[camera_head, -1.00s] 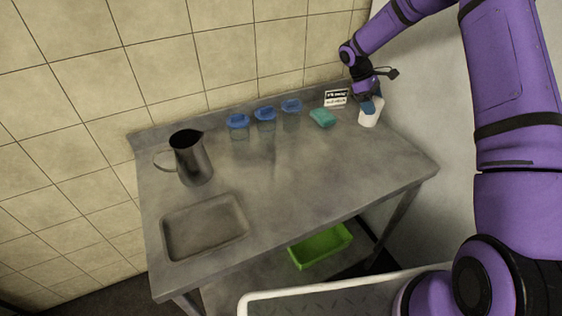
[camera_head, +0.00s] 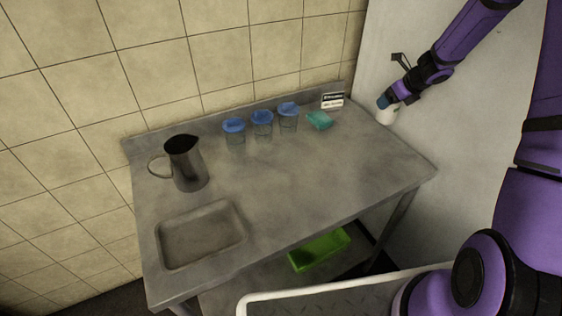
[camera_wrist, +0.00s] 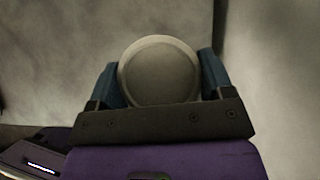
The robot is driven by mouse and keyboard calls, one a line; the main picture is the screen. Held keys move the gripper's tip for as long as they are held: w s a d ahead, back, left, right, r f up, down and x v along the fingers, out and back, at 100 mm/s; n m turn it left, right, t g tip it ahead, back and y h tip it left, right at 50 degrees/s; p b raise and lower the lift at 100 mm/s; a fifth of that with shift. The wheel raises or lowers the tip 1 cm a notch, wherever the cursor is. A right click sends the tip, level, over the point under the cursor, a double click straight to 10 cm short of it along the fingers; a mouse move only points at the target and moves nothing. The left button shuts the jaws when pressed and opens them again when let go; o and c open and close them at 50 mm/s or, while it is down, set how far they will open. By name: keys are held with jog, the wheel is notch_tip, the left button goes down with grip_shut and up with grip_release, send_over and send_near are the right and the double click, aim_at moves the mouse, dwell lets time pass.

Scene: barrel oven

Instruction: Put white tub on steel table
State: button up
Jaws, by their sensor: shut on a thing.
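The white tub (camera_head: 388,116) is held in my gripper (camera_head: 385,102) by the right edge of the steel table (camera_head: 300,165).
The table carries a steel pitcher (camera_head: 187,164), blue-lidded containers (camera_head: 263,123), a teal block (camera_head: 319,120) and a small sign (camera_head: 332,101). A sunken basin (camera_head: 200,235) is at front left. A green bin (camera_head: 320,249) sits below. The table's middle is clear.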

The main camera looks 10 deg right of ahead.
jog(key=s+d+n+g+y, duration=0.1)
jog(key=s+n+g+y, duration=0.15)
jog(key=s+n, duration=0.3)
jog(key=shift+t, duration=0.25)
jog(key=f, duration=1)
jog(key=shift+w+d, duration=0.2)
